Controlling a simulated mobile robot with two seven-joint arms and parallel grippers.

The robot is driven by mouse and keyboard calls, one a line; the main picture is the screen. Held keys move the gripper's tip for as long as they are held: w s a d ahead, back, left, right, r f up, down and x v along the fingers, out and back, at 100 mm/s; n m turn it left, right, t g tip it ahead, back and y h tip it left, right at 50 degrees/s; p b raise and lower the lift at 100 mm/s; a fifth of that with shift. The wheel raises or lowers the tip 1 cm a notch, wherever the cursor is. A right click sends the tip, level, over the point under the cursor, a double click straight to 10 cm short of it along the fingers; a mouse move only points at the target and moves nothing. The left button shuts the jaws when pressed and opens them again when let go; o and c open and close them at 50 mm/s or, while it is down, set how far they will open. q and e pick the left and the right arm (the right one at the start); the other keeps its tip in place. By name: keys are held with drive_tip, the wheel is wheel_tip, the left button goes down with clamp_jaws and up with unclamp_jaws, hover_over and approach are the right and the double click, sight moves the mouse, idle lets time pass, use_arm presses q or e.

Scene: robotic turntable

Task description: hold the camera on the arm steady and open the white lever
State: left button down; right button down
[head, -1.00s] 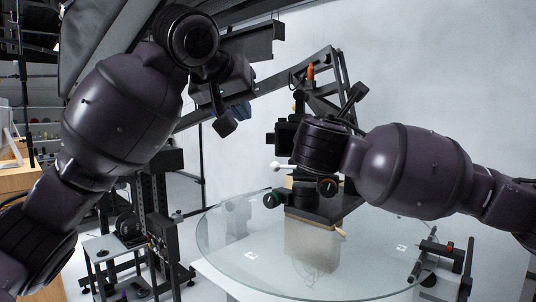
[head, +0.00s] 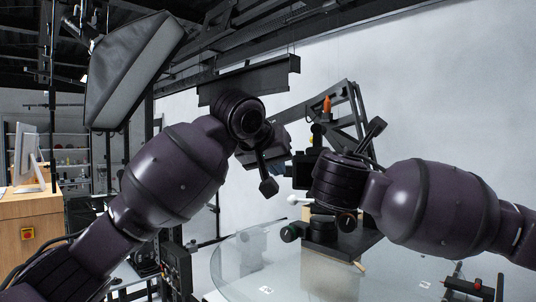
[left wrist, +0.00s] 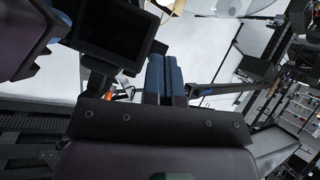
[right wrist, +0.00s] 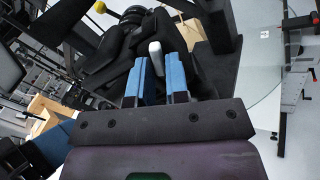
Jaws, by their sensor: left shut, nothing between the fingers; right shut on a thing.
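The black camera (head: 302,170) sits on its dark arm mount above the glass turntable; its dark screen (left wrist: 112,28) shows in the left wrist view. The white lever (head: 297,199) juts left from just below the camera. My right gripper (right wrist: 161,80) is shut on a pale-tipped handle (right wrist: 155,50) at the camera mount. I cannot tell which part this is. In the head view my right wrist hides these fingers.
The round glass turntable (head: 240,262) lies below the mount. A slanted black frame (head: 352,120) rises behind the camera. A large softbox (head: 135,65) hangs at upper left. A wooden cabinet (head: 35,215) stands at far left.

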sight(308, 200)
use_arm(q)
drive_tip(key=shift+w+d+f, duration=0.25)
drive_tip(key=shift+d+f, duration=0.05)
drive_tip(key=shift+f, duration=0.55)
drive_tip(key=shift+w+d+f, duration=0.3)
drive_tip(key=shift+d+f, duration=0.05)
drive_tip(key=shift+f, duration=0.45)
drive_tip(key=shift+w+d+f, duration=0.25)
drive_tip(key=shift+d+f, duration=0.05)
drive_tip(key=shift+f, duration=0.55)
drive_tip(key=shift+f+n+h, duration=0.3)
drive_tip(key=shift+f+h, duration=0.05)
drive_tip(key=shift+h, duration=0.05)
drive_tip(key=shift+s+d+f+n+t+h, duration=0.15)
drive_tip(key=shift+d+f+n+h, duration=0.3)
drive_tip(key=shift+f+n+h, duration=1.05)
drive_tip(key=shift+s+d+f+n+t+h, duration=0.2)
drive_tip(key=shift+d+f+n+h, duration=0.25)
drive_tip(key=shift+f+n+h, duration=1.05)
drive_tip(key=shift+s+d+f+n+t+h, duration=0.15)
drive_tip(key=shift+d+f+n+h, duration=0.3)
drive_tip(key=shift+f+n+h, duration=1)
drive_tip(key=shift+r+n, duration=0.1)
drive_tip(key=shift+n, duration=0.35)
